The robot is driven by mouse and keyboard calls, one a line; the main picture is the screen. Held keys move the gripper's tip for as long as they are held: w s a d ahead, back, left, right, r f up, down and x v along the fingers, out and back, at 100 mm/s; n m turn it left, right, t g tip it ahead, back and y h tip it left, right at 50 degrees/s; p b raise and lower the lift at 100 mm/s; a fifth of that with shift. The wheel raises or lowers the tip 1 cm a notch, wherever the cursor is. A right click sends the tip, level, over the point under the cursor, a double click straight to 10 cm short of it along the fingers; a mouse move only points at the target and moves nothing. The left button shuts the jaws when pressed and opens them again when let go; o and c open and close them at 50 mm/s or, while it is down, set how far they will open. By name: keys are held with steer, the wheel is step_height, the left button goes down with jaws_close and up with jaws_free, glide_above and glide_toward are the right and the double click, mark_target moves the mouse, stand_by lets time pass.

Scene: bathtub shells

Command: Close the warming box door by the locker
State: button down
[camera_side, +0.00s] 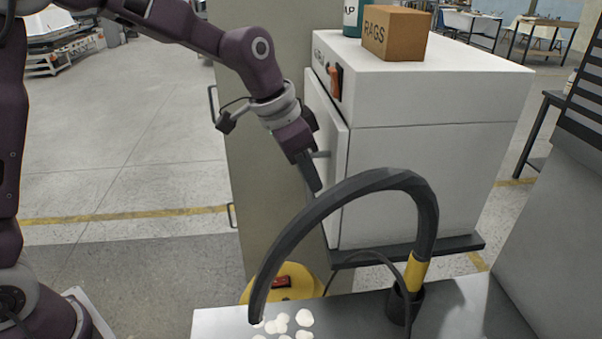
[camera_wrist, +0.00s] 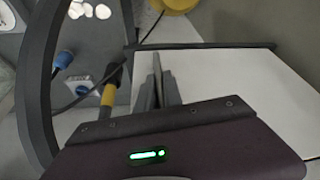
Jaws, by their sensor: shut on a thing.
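The warming box (camera_side: 435,165) is a large white box on a dark shelf. Its white door (camera_side: 326,125) is on the left-facing front, below a control strip. The door stands close to the box front; I cannot tell whether a narrow gap is left. A grey handle (camera_side: 321,154) sticks out from the door. My gripper (camera_side: 315,184) is at the handle with its fingers pointing down, shut on it. In the wrist view my gripper (camera_wrist: 159,80) has its fingers close together in front of the white door (camera_wrist: 215,75). The grip is partly hidden. The grey-green locker (camera_side: 258,150) stands behind my gripper.
A thick black hose (camera_side: 345,190) arches in front of the box and door, rising from a bench (camera_side: 455,310) with several pale shells (camera_side: 283,325). A rags carton (camera_side: 395,33) and a bottle sit on the box. A yellow object (camera_side: 290,287) lies low behind the bench.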

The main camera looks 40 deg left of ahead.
steer(key=shift+w+d+r, duration=0.1)
steer(key=shift+w+d, duration=0.05)
steer(key=shift+d, duration=0.1)
steer(key=c, duration=1.8)
jaws_free()
steer(key=shift+o, duration=0.2)
steer(key=v, duration=0.7)
steer(key=shift+a, duration=0.1)
steer(key=s+a+n+t+y, duration=0.1)
steer(key=s+a+n, duration=0.2)
steer(key=s, duration=1)
steer(key=s+a+f+n+y, duration=0.1)
steer(key=s+a+n, duration=0.2)
steer(key=s, duration=1)
steer(key=a, duration=0.3)
steer(key=shift+s+t, duration=0.35)
steer(key=shift+t, duration=0.05)
